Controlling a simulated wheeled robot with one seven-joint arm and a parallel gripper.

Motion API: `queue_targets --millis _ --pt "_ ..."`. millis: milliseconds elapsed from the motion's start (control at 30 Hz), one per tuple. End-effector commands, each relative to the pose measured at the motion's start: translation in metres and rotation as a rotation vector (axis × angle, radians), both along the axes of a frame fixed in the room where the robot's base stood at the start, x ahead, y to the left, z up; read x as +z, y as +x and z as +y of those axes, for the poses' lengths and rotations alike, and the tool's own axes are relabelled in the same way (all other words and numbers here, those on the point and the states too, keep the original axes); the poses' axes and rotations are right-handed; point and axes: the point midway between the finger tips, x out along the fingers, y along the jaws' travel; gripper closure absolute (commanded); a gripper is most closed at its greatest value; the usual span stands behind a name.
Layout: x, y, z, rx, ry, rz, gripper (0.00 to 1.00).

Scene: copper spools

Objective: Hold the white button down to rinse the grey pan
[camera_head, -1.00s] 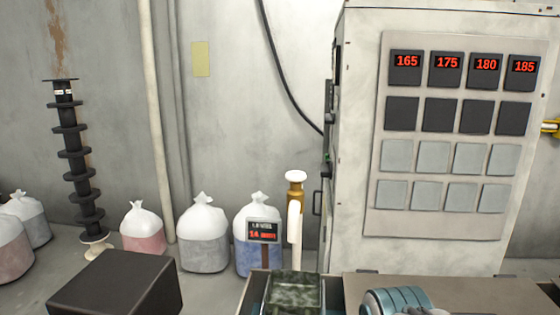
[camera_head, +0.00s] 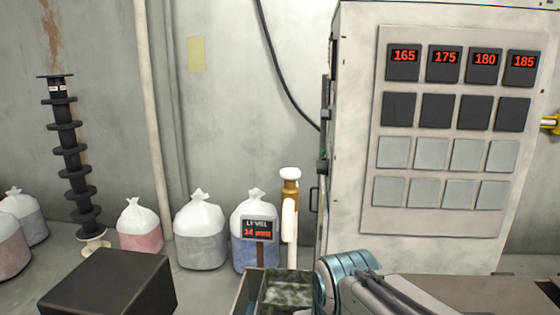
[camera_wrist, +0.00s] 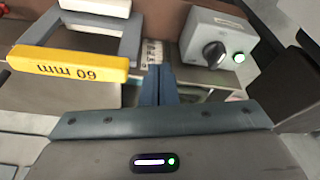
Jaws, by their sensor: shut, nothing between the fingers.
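A white button-like cap (camera_head: 290,173) tops a brass fitting on a white spout post, upright behind a basin in the head view. The grey pan may be the dark mottled grey-green vessel (camera_head: 288,291) below the spout; the bottom picture edge cuts it off. A sign (camera_head: 257,229) beside the post reads LEVEL with a red mm value. My gripper (camera_wrist: 157,72) shows in the wrist view with its blue-grey fingers together and empty. The white cap is not recognisable in the wrist view, so the distance between them cannot be told.
My arm crosses the bench at bottom centre. A tall cabinet (camera_head: 350,150) stands behind it. A dark box (camera_head: 110,285) and several bags stand left. The wrist view shows a yellow 60 mm bar (camera_wrist: 68,63) left of my fingers and a knob box (camera_wrist: 217,50) right.

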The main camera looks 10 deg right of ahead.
Motion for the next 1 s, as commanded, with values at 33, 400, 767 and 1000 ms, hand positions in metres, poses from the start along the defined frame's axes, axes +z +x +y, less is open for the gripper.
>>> queue_targets --millis 33,400,767,1000 --pt "0.015 0.013 0.000 -0.009 -0.007 -0.022 1.00" --pt "0.164 0.106 0.006 -0.122 -0.051 -0.239 1.00" --pt "0.302 0.157 0.016 -0.248 -0.027 -0.454 1.00" --pt "0.349 0.165 0.018 -0.301 -0.001 -0.533 1.00"
